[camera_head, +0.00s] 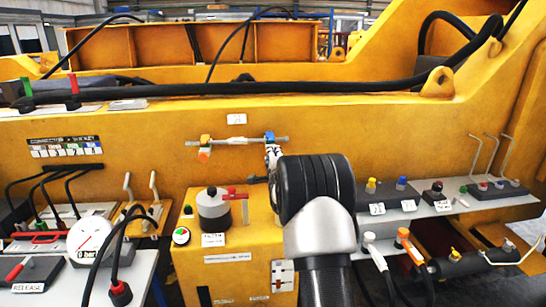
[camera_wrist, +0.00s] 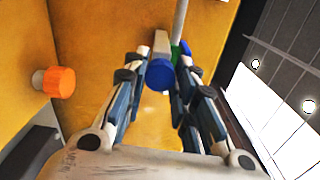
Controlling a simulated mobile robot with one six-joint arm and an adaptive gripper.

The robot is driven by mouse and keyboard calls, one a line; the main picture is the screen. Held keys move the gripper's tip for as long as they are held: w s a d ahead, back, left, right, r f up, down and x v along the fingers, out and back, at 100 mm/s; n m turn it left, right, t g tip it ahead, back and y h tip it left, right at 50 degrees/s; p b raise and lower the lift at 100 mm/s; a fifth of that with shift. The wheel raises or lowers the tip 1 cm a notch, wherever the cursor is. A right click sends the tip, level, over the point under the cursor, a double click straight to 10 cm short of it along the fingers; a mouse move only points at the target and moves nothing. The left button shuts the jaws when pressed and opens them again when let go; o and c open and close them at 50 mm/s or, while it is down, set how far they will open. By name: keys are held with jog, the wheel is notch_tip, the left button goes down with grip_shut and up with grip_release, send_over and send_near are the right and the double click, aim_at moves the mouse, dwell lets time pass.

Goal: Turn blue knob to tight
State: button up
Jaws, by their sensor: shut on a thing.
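The blue knob (camera_wrist: 160,74) shows in the wrist view between the fingertips of my gripper (camera_wrist: 157,68). The fingers are closed in on it from both sides. In the head view the blue knob (camera_head: 269,137) sits at the right end of a thin horizontal pipe (camera_head: 240,141) on the yellow frame. My gripper (camera_head: 272,156) reaches up to it from below, and my dark wrist covers the area just right of and below it. No mark for tight can be read in either view.
An orange knob (camera_head: 204,156) hangs at the pipe's left end; it also shows in the wrist view (camera_wrist: 58,82). A grey-lidded pot (camera_head: 213,210) stands on the yellow box below. A shelf (camera_head: 440,207) with small coloured knobs lies right of my wrist. A black hose (camera_head: 300,88) runs above.

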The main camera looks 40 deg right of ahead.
jog(key=o, duration=1.1)
jog(key=shift+s, duration=0.1)
jog(key=v, duration=1.2)
